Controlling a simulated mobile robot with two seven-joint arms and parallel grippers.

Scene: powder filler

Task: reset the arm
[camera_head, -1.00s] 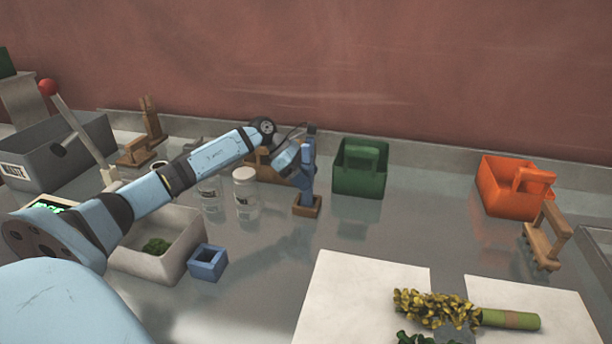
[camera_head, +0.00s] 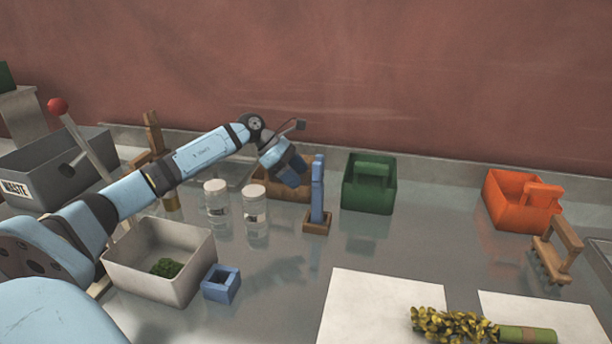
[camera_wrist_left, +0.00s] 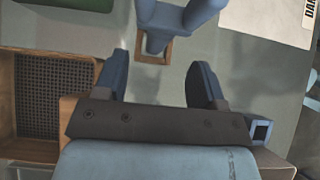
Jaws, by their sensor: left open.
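My left arm (camera_head: 205,155) reaches in from the left over the table. My left gripper (camera_head: 292,170) hangs above the table, just left of an upright blue tool (camera_head: 318,188) in a square wooden base (camera_head: 316,224). In the left wrist view, my left gripper (camera_wrist_left: 162,78) has its two dark blue fingers apart with nothing between them. The blue tool (camera_wrist_left: 165,18) shows there just beyond the fingertips, apart from them. My right gripper is not in view.
Two lidded jars (camera_head: 255,205), a wooden box (camera_head: 285,190) and a green caddy (camera_head: 368,185) stand near the gripper. A whitish bin (camera_head: 190,270) and small blue box (camera_head: 221,284) stand in front. An orange caddy (camera_head: 510,203) is at right.

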